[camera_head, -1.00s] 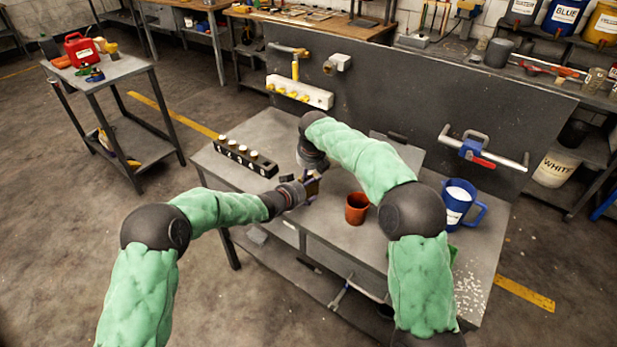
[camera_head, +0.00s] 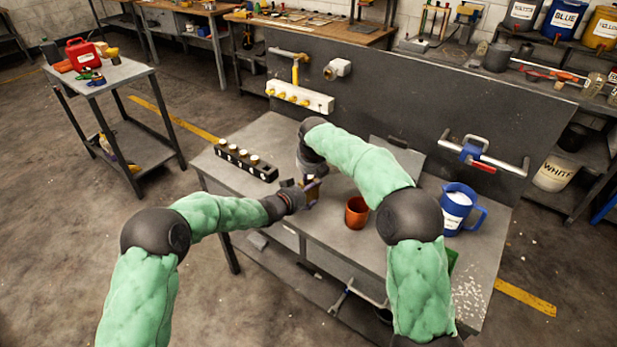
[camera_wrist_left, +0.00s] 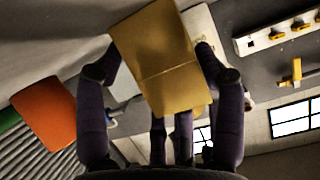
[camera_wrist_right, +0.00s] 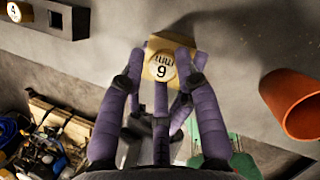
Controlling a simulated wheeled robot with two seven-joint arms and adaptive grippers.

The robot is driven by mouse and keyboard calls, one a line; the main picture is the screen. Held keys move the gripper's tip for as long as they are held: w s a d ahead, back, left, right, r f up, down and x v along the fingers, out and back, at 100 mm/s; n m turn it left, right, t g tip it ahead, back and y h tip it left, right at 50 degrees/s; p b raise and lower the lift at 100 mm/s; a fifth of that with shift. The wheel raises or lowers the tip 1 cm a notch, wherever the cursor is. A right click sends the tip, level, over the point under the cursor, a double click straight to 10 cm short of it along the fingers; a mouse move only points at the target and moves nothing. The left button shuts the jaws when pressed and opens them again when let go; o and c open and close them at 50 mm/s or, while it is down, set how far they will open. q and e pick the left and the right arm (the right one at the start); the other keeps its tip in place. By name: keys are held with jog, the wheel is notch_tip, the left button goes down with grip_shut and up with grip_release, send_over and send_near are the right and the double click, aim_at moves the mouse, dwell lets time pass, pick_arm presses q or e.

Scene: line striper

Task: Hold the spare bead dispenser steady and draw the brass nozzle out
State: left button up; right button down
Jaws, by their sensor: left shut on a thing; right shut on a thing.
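My left gripper (camera_head: 304,194) is shut on a yellow-brown, box-shaped body (camera_wrist_left: 162,62), seemingly the bead dispenser, above the front of the grey bench. The body fills the space between the purple fingers in the left wrist view. My right gripper (camera_wrist_right: 164,68) comes from above, its fingers shut on the sides of a brass-coloured piece, seemingly the nozzle. Its round pale face (camera_wrist_right: 160,66) bears "mm" and a digit, 6 or 9 by orientation. The grippers meet closely in the head view. The joint between nozzle and dispenser is hidden, so I cannot tell whether they are apart.
A black rack (camera_head: 246,160) with several pale-topped pieces lies left on the bench (camera_head: 280,125). An orange-brown cup (camera_head: 357,212) stands just right of the grippers. A blue-and-white jug (camera_head: 459,208) is farther right. An upright dark panel (camera_head: 400,100) closes the bench's back.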

pick_arm(q)
jog(key=o, duration=1.8)
pick_arm(e)
notch_tip(320, 180, up, 10)
jog(key=shift+f, duration=0.25)
jog(key=shift+d, duration=0.1)
